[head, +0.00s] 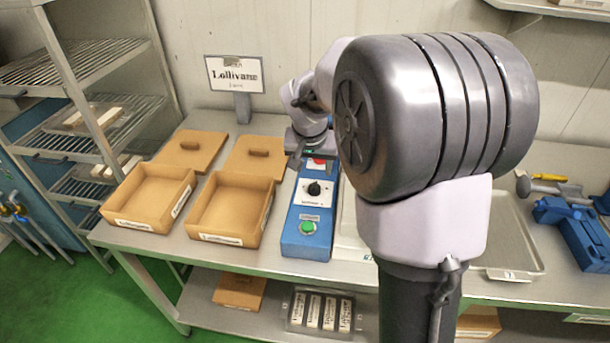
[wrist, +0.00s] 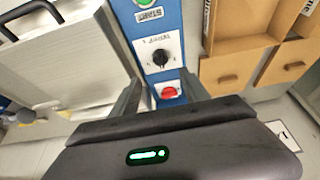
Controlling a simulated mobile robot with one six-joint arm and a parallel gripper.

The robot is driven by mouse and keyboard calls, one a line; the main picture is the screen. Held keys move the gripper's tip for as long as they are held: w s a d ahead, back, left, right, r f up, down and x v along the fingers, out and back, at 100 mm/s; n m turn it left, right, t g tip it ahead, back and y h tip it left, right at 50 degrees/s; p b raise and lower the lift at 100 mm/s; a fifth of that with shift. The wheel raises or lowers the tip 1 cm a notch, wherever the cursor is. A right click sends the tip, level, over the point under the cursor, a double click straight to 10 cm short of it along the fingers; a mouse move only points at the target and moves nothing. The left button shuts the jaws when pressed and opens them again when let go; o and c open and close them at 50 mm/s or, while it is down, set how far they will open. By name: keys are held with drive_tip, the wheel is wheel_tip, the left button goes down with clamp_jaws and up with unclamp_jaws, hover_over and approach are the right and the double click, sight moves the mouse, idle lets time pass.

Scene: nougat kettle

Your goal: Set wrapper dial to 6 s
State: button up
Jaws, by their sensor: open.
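The wrapper is a long blue control box (head: 304,247) on the metal table. Its black dial (head: 314,188) sits on a white plate mid-box; the wrist view also shows the dial (wrist: 160,57). The dial's marks are too small to read, so I cannot tell its setting. A green button (head: 308,227) is at the near end, and a red knob (wrist: 169,93) is at the far end. My gripper (wrist: 162,88) is open and empty over the far end of the box, its fingers either side of the red knob and apart from the dial.
Two open cardboard boxes (head: 149,194) (head: 228,210) and their lids stand left of the control box. A sign (head: 235,74) stands behind. A pale tray (head: 513,240) and a blue vise-like tool (head: 575,230) lie to the right. My arm hides part of the table.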

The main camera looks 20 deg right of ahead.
sight(314, 185)
drive_tip(key=b+x, duration=0.2)
drive_tip(key=x, duration=0.9)
drive_tip(key=shift+a+b, duration=0.1)
drive_tip(key=shift+b, duration=0.25)
drive_tip(key=shift+r, duration=0.1)
clamp_jaws()
